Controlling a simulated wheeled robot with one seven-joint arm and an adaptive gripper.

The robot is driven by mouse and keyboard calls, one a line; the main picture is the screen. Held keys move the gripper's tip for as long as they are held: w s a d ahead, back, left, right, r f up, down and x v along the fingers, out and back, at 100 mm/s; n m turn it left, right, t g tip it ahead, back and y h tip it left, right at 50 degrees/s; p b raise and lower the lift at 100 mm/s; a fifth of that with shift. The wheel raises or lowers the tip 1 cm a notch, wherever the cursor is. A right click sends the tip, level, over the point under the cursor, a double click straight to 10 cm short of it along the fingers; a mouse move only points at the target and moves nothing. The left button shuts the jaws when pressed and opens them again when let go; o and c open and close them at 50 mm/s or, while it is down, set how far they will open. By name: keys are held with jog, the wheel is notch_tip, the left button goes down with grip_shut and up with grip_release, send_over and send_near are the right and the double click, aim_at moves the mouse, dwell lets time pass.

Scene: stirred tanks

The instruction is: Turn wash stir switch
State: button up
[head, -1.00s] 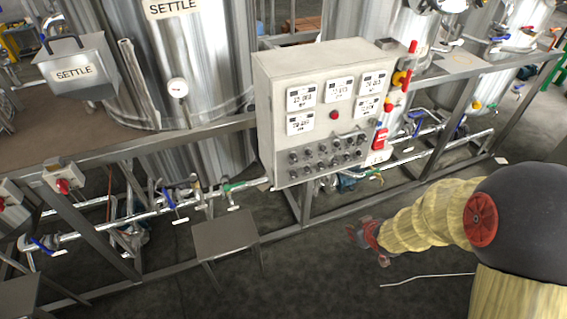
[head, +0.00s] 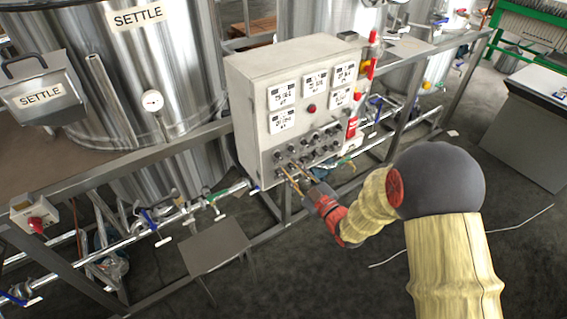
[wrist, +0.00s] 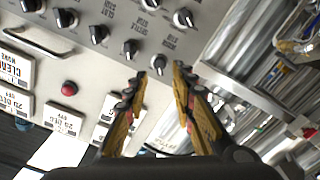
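The grey control box (head: 252,120) carries rows of small black rotary switches (head: 306,152) on its lower front. My gripper (head: 292,174) is at the bottom of this panel, fingers pointing at the lower switches. In the wrist view, my gripper (wrist: 160,73) is open, with its two yellow fingertips apart. One black switch knob (wrist: 160,63) sits between the fingertips, just ahead of them; I cannot tell whether they touch it. Another knob (wrist: 130,48) is just left of it. The small labels are too blurred to tell surely which one is the wash stir switch.
Steel tanks (head: 160,70) stand behind. A metal frame with pipes (head: 150,232) runs below, and a small grey stand (head: 213,246) is left of my arm.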

aim_at(281, 159)
jog(key=shift+b+x, duration=0.4)
jog(key=shift+x, duration=1.9)
jog(key=c, duration=0.4)
grip_shut()
